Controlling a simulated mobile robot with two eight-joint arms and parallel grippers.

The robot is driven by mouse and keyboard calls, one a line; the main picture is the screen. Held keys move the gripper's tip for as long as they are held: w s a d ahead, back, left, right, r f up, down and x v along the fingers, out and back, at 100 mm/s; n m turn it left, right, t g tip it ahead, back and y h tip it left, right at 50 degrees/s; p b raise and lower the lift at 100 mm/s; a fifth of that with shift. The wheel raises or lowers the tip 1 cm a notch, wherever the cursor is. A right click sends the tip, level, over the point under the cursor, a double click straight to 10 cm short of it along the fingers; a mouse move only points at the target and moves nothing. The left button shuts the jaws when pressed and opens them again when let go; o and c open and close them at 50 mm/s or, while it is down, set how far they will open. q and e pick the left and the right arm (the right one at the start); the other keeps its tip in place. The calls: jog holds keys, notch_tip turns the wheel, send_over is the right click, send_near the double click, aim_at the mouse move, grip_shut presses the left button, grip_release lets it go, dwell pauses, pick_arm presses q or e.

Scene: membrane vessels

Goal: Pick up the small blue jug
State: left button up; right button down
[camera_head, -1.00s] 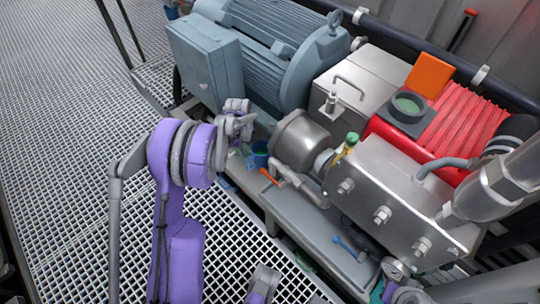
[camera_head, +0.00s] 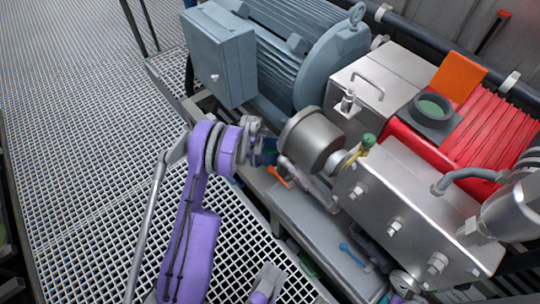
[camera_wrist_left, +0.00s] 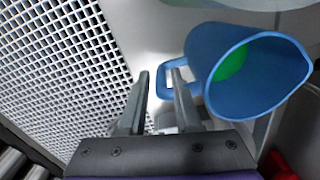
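The small blue jug (camera_wrist_left: 258,75) is large at the right of the left wrist view, its mouth tilted toward the camera, with green inside. Its handle points left, toward my left gripper (camera_wrist_left: 161,72). The two fingers are apart, with the handle's outer bar seen between them; I cannot tell whether they touch it. In the head view the jug (camera_head: 269,154) shows partly, beside and behind my left gripper (camera_head: 254,140), which hides some of it. Small purple and grey arm parts of mine show at the bottom edge; the right gripper's fingers cannot be made out.
A blue-grey motor (camera_head: 285,45) stands behind the jug, and a metal cylinder (camera_head: 312,140) is close to its right. An orange-handled valve (camera_head: 279,177) is just in front. A steel block (camera_head: 405,205) and red ribbed housing (camera_head: 490,125) fill the right. Grating (camera_head: 85,150) lies left.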

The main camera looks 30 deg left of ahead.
aim_at(256, 164)
pick_arm(q)
notch_tip(256, 164, down, 3)
jog(key=shift+d, duration=0.1)
jog(key=shift+r, duration=0.1)
jog(key=shift+c, duration=0.2)
grip_shut()
dwell(1.1)
